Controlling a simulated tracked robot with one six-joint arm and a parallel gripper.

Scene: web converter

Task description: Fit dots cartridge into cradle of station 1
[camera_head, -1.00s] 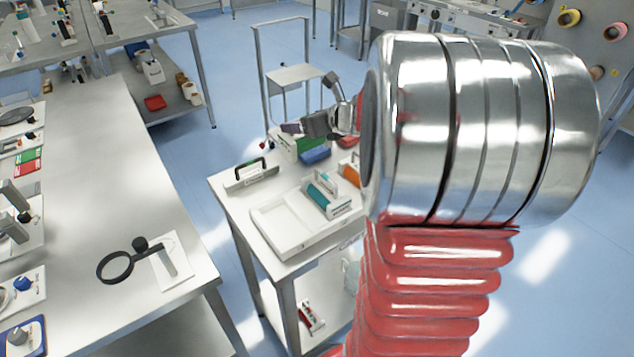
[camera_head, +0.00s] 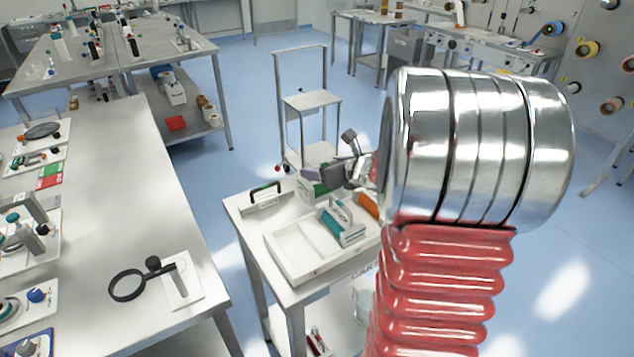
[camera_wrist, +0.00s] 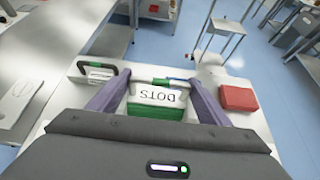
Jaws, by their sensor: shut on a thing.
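In the wrist view the dots cartridge (camera_wrist: 157,97), white with a green lower part and the word DOTS upside down, sits between the two purple fingers of my gripper (camera_wrist: 157,82). The gripper is shut on it. In the head view my gripper (camera_head: 330,176) is over the far part of the cart top, with green of the cartridge (camera_head: 314,189) showing below it. I cannot tell whether the cartridge is clear of the cart. I cannot make out which place is the cradle of station 1.
A black-handled white item (camera_head: 264,198) is left. A red block (camera_wrist: 238,98) is right of the gripper. A long bench (camera_head: 110,200) stands left.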

